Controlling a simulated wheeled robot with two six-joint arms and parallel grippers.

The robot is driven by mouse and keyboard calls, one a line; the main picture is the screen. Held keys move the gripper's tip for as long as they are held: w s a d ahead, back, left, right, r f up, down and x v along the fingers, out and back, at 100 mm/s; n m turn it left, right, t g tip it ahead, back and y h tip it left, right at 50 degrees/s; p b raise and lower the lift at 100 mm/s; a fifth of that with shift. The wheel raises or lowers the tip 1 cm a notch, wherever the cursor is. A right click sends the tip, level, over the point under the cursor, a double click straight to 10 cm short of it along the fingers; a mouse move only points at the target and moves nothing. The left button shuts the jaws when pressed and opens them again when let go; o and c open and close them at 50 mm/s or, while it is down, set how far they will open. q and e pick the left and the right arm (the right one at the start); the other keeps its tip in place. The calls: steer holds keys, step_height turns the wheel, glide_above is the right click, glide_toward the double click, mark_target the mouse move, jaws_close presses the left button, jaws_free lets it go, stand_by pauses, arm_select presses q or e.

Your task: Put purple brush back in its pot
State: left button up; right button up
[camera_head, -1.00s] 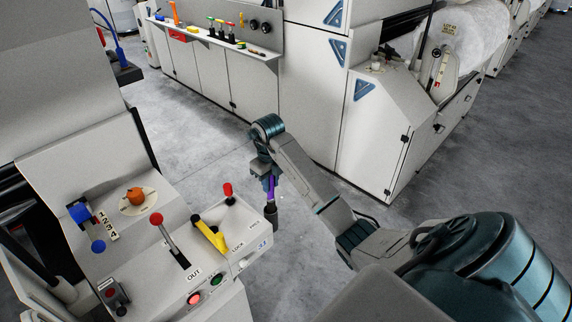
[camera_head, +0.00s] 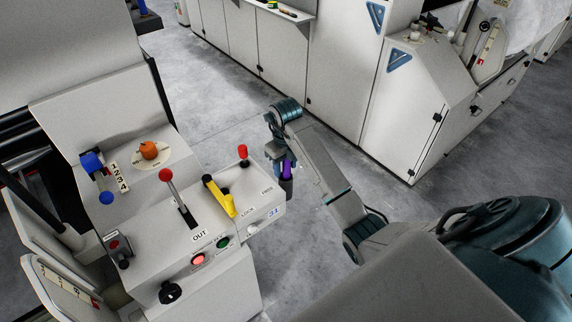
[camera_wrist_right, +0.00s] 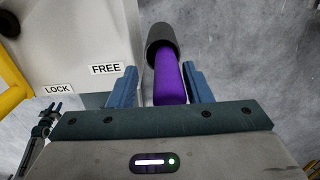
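The purple brush (camera_head: 287,167) is in my right gripper (camera_head: 281,157), just off the right corner of the grey control console. In the right wrist view the purple handle (camera_wrist_right: 170,80) runs between the two blue fingers of the gripper (camera_wrist_right: 164,85), with the dark cylinder beyond the fingertips.
The console (camera_head: 190,268) stands at the left with a red-knobbed lever (camera_head: 167,176), a yellow lever (camera_head: 219,197) and a smaller red-knobbed lever (camera_head: 243,152). White cabinets (camera_head: 345,75) line the back, with part of a shelf (camera_head: 279,13). Bare floor (camera_head: 225,95) lies between.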

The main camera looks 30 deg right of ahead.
steer(key=shift+d+f, duration=0.1)
steer(key=shift+d, duration=0.1)
steer(key=shift+w, duration=0.1)
step_height(320, 180, up, 3)
steer(key=shift+r+p, duration=0.1)
steer(key=shift+p, duration=0.7)
step_height(320, 180, up, 9)
steer(key=p, duration=0.9)
arm_select(q)
step_height(320, 180, up, 11)
steer(key=shift+a, duration=0.4)
steer(key=shift+w+f, duration=0.1)
steer(key=shift+w, duration=0.05)
